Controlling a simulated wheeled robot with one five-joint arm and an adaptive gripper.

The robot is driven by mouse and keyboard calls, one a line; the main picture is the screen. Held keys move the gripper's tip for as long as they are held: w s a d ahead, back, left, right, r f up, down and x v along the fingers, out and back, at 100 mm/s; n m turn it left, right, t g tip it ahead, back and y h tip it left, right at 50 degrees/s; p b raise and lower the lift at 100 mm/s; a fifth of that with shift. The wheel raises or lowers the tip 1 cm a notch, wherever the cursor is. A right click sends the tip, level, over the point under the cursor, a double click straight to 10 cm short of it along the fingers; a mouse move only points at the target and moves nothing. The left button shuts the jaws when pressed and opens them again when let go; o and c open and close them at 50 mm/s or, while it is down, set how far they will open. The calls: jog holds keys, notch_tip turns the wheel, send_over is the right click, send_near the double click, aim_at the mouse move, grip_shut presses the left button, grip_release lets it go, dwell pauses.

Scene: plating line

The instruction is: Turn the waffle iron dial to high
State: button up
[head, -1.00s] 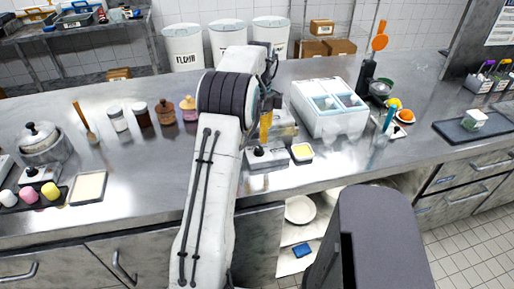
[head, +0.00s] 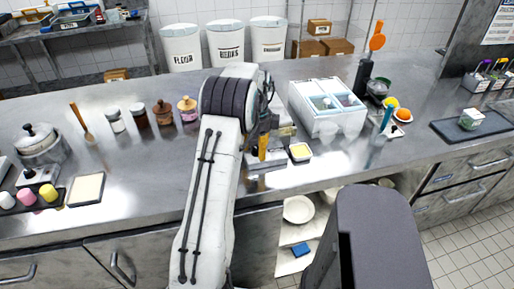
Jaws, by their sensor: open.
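The waffle iron (head: 285,130) appears to be the metal appliance on the counter just right of my arm, mostly hidden behind my gripper. Its pale control box (head: 280,160) is at the counter's front side. The dial is hidden behind my gripper, so its setting cannot be read. My gripper (head: 263,156), with yellow-orange finger parts, points down over the control box. It is open and I see nothing held in it. Whether it touches the dial cannot be told.
A small dish with yellow content (head: 300,152) sits close right of the control box. A white two-part container (head: 328,118) stands behind it. Several jars (head: 163,113) are left of my arm.

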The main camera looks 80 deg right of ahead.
jog(key=shift+c, duration=0.4)
grip_shut()
